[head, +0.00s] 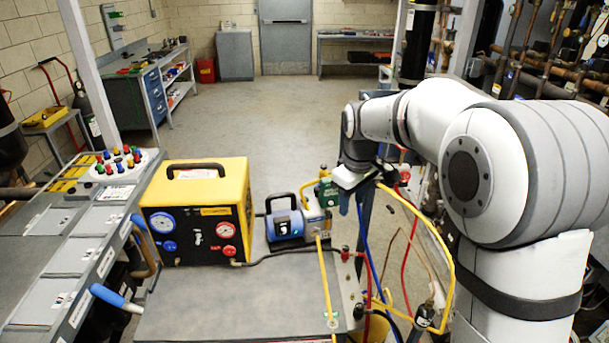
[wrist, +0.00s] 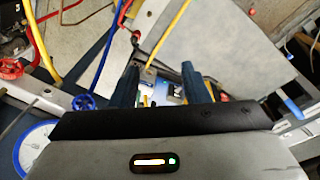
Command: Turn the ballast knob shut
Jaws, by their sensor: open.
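The blue and white pump (head: 285,224) stands on the grey bench top, right of the yellow machine. I cannot make out the ballast knob on it for certain. My gripper (head: 353,203) points down just right of the pump, beside a green part (head: 328,192) at the pump's right end. In the wrist view my gripper (wrist: 157,82) has its two dark fingers spread apart. Part of the pump (wrist: 168,91) shows between and below them, partly hidden by the fingers and gripper body. I see nothing held, and cannot tell whether the fingers touch anything.
The yellow machine (head: 197,215) with gauges stands left of the pump. Yellow, red and blue hoses (head: 447,250) hang around my gripper. A blue knob (wrist: 83,102) and a red handwheel (wrist: 11,69) lie left of the fingers. The bench front (head: 230,305) is clear.

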